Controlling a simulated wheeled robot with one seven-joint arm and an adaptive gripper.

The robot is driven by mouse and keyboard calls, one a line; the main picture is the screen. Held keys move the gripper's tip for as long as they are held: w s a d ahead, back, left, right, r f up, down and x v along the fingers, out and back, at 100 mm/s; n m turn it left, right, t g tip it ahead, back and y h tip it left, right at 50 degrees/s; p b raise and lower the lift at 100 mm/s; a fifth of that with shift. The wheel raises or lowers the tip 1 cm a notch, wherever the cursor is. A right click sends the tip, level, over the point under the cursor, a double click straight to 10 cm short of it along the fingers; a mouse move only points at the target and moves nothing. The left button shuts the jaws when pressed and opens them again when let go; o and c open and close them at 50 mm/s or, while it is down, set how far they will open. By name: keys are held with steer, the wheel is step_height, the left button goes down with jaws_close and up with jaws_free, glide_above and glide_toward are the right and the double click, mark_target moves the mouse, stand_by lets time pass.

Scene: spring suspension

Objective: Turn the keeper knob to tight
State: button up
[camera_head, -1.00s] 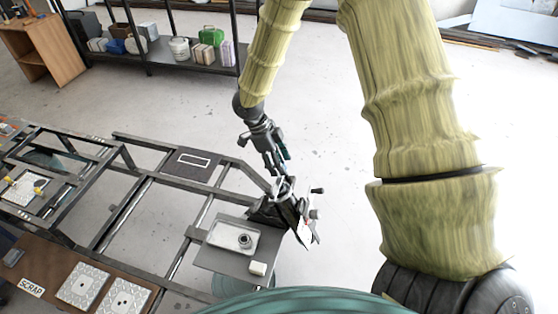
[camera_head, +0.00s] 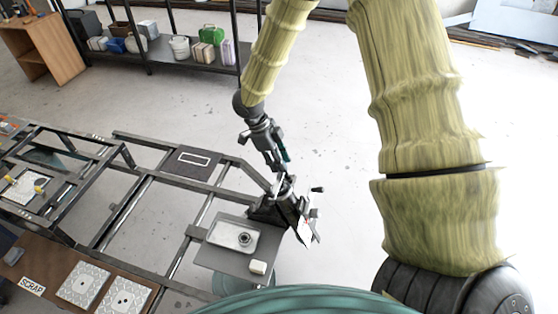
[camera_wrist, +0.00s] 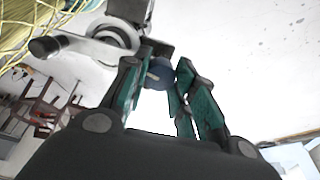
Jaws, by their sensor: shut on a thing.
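The keeper knob, a small blue-grey round knob (camera_wrist: 160,72), sits between my green-padded fingers in the wrist view. My gripper (camera_wrist: 164,78) is shut on it. In the head view my gripper (camera_head: 284,176) points down at the top of a dark fixture (camera_head: 268,210) on the frame's right end. The knob is hidden there by the fingers and fixture. No tight mark on the knob can be read.
A black-ended handle (camera_wrist: 45,46) and a metal ring (camera_wrist: 115,36) lie close left of my fingers in the wrist view. A grey tray (camera_head: 234,237) with a round part and a pale block (camera_head: 258,267) stand in front. Open floor lies right.

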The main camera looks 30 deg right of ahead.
steer(key=o, duration=1)
steer(key=shift+o, duration=0.2)
steer(key=shift+r, duration=0.1)
steer(key=v, duration=1.2)
